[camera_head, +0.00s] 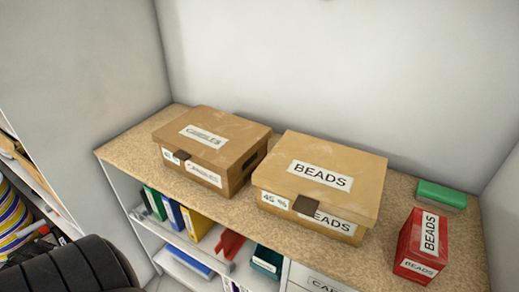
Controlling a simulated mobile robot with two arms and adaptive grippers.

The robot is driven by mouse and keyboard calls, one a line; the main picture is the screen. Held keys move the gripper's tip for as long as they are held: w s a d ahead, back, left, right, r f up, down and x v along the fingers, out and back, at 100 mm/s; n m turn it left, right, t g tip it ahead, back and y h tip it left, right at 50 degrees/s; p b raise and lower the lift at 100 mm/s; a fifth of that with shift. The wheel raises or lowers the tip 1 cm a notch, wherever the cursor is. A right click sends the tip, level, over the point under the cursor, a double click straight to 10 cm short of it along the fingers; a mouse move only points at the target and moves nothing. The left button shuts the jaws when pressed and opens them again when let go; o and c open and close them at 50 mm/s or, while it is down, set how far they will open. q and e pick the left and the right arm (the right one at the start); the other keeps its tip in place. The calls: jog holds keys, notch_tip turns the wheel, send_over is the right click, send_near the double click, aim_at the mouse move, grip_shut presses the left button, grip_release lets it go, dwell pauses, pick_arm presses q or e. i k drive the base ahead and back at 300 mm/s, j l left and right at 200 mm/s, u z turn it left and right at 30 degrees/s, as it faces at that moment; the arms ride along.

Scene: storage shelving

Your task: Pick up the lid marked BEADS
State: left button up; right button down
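The lid marked BEADS (320,174) is tan and flat and sits on the larger tan box (325,223) at the middle of the shelf top. Its white label faces up. A brown tab (306,206) hangs over the front edge, next to a "45 %" label and a second BEADS label on the box front. A similar tan box marked CANDLES (208,138) stands just left of it with its lid on. A small red box marked BEADS (421,247) stands to the right. Neither of my grippers is in view.
A green block (441,195) lies at the back right of the speckled shelf top (135,150). White walls close the back. Lower shelves hold coloured binders (174,214). A dark ribbed form like a tyre (70,270) shows at the lower left.

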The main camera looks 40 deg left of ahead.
aim_at(345, 183)
jog(key=i+u, duration=0.2)
jog(key=u, duration=0.2)
jog(key=i+u, duration=0.25)
jog(key=u, duration=0.2)
